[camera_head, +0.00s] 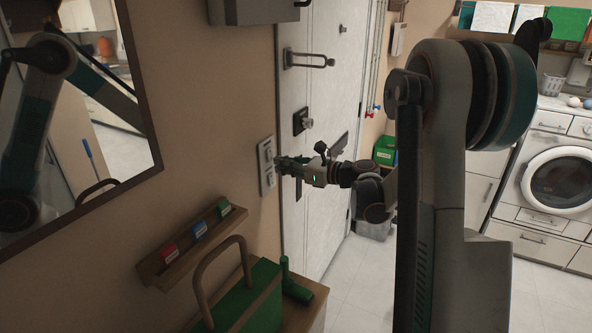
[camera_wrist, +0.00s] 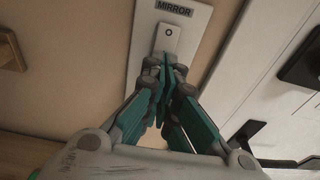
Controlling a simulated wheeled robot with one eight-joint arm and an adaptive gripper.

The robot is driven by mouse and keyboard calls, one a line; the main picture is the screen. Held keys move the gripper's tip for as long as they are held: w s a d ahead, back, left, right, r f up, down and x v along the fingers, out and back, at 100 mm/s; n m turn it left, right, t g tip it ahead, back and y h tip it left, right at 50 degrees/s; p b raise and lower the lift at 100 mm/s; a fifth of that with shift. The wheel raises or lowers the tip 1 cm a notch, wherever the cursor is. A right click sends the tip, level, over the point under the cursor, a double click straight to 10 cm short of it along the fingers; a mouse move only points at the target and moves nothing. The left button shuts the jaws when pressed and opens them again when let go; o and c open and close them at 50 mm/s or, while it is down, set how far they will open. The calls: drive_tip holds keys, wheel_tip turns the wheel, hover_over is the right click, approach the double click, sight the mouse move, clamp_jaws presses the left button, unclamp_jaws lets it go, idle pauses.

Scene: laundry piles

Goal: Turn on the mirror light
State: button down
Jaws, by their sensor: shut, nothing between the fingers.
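A pale switch plate (camera_head: 264,188) is on the beige wall beside the white door, with my gripper (camera_head: 282,163) right in front of it. In the wrist view, the plate (camera_wrist: 143,52) carries a "MIRROR" label (camera_wrist: 174,8) above a light rocker switch (camera_wrist: 168,38) with a small round mark. My gripper's fingertips (camera_wrist: 165,64) are together and empty, at the lower end of this rocker and hiding part of it. I cannot tell whether they touch it. The framed mirror (camera_head: 75,120) hangs at left; no lit lamp shows on it.
The white door (camera_head: 318,110) with dark handles and latches is just right of the plate. A small wooden wall shelf (camera_head: 190,245) holds coloured blocks. A washing machine (camera_head: 555,180) stands far right.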

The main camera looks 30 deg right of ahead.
drive_tip(key=shift+w+a, duration=0.3)
drive_tip(key=shift+w, duration=0.05)
drive_tip(key=shift+f, duration=0.1)
drive_tip(key=shift+w+a+f, duration=0.1)
drive_tip(key=shift+w+a, duration=0.05)
drive_tip(key=shift+w, duration=0.15)
drive_tip(key=shift+b, duration=0.3)
